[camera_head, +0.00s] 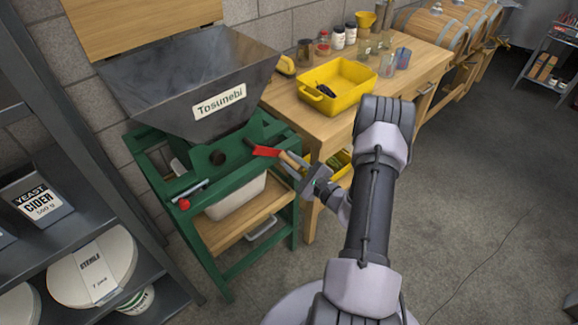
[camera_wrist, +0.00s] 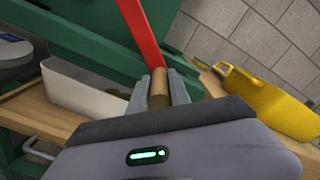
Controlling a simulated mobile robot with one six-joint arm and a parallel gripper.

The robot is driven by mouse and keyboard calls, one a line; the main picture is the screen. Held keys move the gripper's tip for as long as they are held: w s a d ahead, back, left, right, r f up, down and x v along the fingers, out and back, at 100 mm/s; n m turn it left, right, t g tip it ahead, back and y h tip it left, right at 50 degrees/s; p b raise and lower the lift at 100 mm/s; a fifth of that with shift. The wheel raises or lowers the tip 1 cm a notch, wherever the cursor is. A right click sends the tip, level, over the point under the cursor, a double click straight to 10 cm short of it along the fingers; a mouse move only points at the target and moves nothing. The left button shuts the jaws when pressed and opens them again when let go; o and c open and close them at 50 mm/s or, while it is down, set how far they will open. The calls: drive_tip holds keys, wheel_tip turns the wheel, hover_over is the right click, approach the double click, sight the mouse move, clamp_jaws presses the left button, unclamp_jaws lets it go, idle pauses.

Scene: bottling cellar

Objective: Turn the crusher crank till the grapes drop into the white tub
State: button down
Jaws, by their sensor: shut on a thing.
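The crusher is a grey metal hopper (camera_head: 190,75) labelled "Tosunebi" on a green frame (camera_head: 222,288). Its crank has a red arm (camera_head: 266,151) and a wooden handle (camera_head: 290,161). My gripper (camera_head: 294,166) is shut on the wooden handle. In the wrist view the handle (camera_wrist: 159,88) stands between the two fingers, and the red arm (camera_wrist: 139,32) runs up from it. The white tub (camera_head: 238,199) sits on the wooden shelf under the crusher and also shows in the wrist view (camera_wrist: 85,96).
A wooden bench (camera_head: 290,105) stands right of the crusher with a yellow crate (camera_head: 358,74), jars and glasses. Barrels (camera_head: 428,28) lie farther back. A dark shelf rack (camera_head: 62,178) with a cider yeast box stands at left.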

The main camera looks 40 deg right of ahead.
drive_tip(key=shift+d+r, duration=0.35)
drive_tip(key=shift+r, duration=0.05)
drive_tip(key=shift+d+r+n+b, duration=0.15)
drive_tip(key=shift+d+r+n, duration=0.1)
drive_tip(key=shift+r+n, duration=0.35)
drive_tip(key=shift+d+r+n+b, duration=0.15)
drive_tip(key=shift+d+r+n, duration=0.2)
drive_tip(key=shift+n, duration=0.45)
drive_tip(key=shift+r, duration=0.2)
drive_tip(key=c, duration=1.2)
unclamp_jaws()
drive_tip(key=s+p, duration=0.3)
drive_tip(key=s, duration=1.4)
drive_tip(key=shift+s+d+p, duration=0.2)
drive_tip(key=shift+d+p, duration=0.05)
drive_tip(key=shift+p, duration=0.05)
